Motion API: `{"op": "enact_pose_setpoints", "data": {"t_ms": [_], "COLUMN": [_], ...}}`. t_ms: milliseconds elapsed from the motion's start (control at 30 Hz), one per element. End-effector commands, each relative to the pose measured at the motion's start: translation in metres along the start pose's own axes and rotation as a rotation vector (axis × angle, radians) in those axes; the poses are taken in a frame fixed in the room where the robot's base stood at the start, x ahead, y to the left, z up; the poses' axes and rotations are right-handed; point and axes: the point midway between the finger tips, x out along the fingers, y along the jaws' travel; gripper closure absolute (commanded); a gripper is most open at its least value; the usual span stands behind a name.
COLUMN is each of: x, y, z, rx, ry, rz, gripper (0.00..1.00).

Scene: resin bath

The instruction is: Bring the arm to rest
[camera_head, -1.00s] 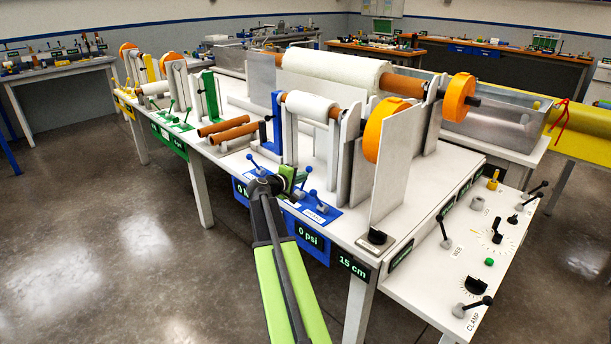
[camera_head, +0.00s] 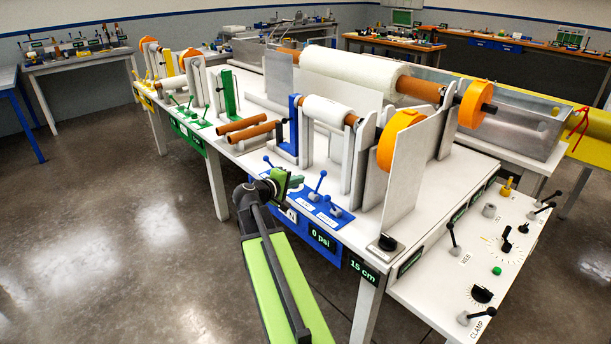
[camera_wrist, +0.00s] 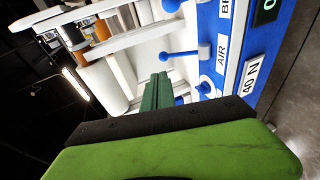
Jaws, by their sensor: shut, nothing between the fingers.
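My green and black arm reaches up from the lower middle of the head view. My gripper (camera_head: 291,183) is at the table's front edge, just left of the blue levers (camera_head: 318,187), and looks empty. In the wrist view my gripper's green fingers (camera_wrist: 157,90) are together, pointing toward the white machine bed. A blue lever (camera_wrist: 180,54) lies just beyond them, beside the AIR label. I cannot tell from these views how much gap there is between the fingers and the lever.
The white table (camera_head: 335,258) carries rollers, upright plates and orange discs (camera_head: 398,139). A control panel (camera_head: 450,290) with knobs and levers juts out at the right. The floor (camera_head: 130,240) on the left is clear.

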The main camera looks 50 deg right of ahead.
Motion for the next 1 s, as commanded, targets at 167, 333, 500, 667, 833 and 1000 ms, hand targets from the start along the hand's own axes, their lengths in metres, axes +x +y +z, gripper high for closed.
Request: {"op": "enact_pose_setpoints", "data": {"t_ms": [167,333,500,667,833,1000], "x": [-0.006,-0.006,-0.006,-0.014,-0.097,-0.227], "y": [0.001,0.001,0.001,0.004,0.012,-0.055], "z": [0.0,0.0,0.0,-0.007,-0.069,-0.098], "rx": [0.0,0.0,0.0,-0.004,-0.03,0.034], "ry": [-0.001,-0.001,-0.001,0.012,0.14,0.216], "rz": [0.0,0.0,0.0,-0.001,-0.032,-0.365], "gripper": [1.0,1.0,1.0,1.0,1.0,1.0]}}
